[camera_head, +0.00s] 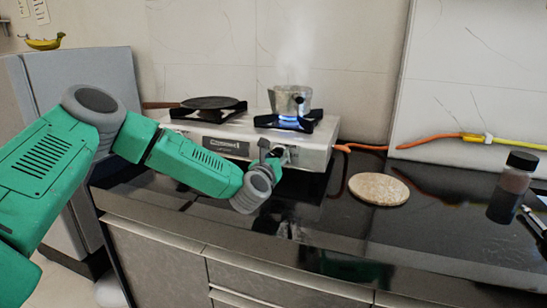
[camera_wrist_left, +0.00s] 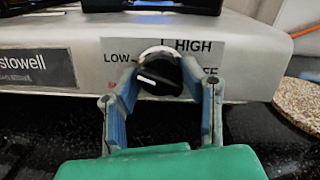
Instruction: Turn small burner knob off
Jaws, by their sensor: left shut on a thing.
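The small burner knob (camera_wrist_left: 160,75) is black with a white pointer line and sits on the stove's front panel. Around it are labels, with LOW at its left and HIGH above right; another label at the right is partly covered. My left gripper (camera_wrist_left: 163,88) has its two blue-lined fingers on either side of the knob and is shut on it. In the head view my left gripper (camera_head: 270,158) reaches the right part of the stove front and hides most of the knob. The stove (camera_head: 313,158) is light metal. My right gripper is not in view.
A steaming metal pot (camera_head: 290,100) stands on the right burner over a blue flame (camera_head: 288,121). A dark pan (camera_head: 208,103) rests on the left burner. A round cork mat (camera_head: 378,189) and a dark bottle (camera_head: 512,187) are on the black counter (camera_head: 330,222). An orange hose (camera_head: 430,142) runs behind.

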